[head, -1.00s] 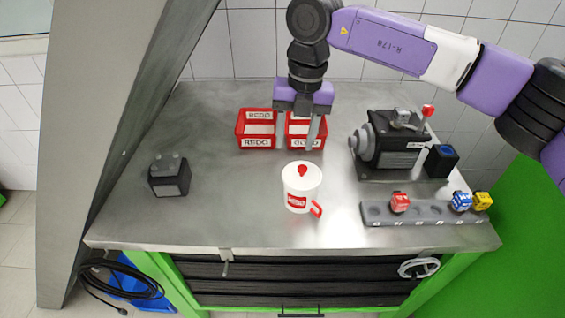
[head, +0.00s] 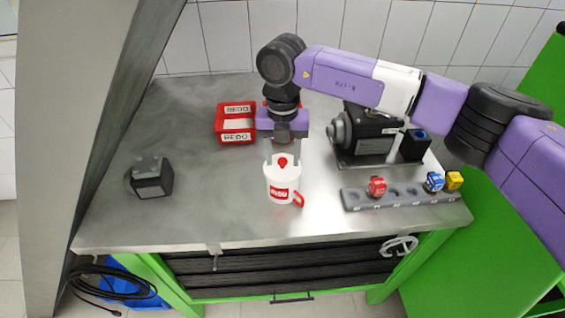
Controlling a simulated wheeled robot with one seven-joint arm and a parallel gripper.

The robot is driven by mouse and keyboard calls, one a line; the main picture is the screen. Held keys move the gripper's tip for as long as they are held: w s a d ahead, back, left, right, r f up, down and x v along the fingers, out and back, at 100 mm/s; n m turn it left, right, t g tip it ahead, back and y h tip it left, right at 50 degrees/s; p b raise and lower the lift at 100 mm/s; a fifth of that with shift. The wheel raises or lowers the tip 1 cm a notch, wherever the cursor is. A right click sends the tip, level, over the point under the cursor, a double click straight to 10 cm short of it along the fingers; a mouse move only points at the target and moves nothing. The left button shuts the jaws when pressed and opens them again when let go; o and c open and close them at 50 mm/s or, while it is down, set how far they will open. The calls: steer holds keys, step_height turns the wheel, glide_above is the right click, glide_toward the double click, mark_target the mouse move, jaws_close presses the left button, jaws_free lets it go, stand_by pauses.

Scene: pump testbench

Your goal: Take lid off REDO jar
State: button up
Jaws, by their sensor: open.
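The REDO jar (head: 281,189) is a white mug-like vessel with a red label and a red handle on its right. It stands upright on the metal bench top. Its white lid (head: 270,169) with a red knob (head: 282,161) sits on top. My gripper (head: 282,160) points down just above the lid, its open fingers on either side of the knob as seen from here. I cannot tell whether the fingers touch the lid.
A red REDO bin (head: 236,136) stands behind left; a second bin is mostly hidden behind my gripper. A dark pump (head: 365,132) stands right of the arm. A grey rack (head: 405,196) with coloured pieces lies front right. A dark block (head: 151,178) sits left. Bench between is clear.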

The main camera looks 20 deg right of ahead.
steer(key=shift+f, duration=0.1)
jaws_close()
stand_by(0.3)
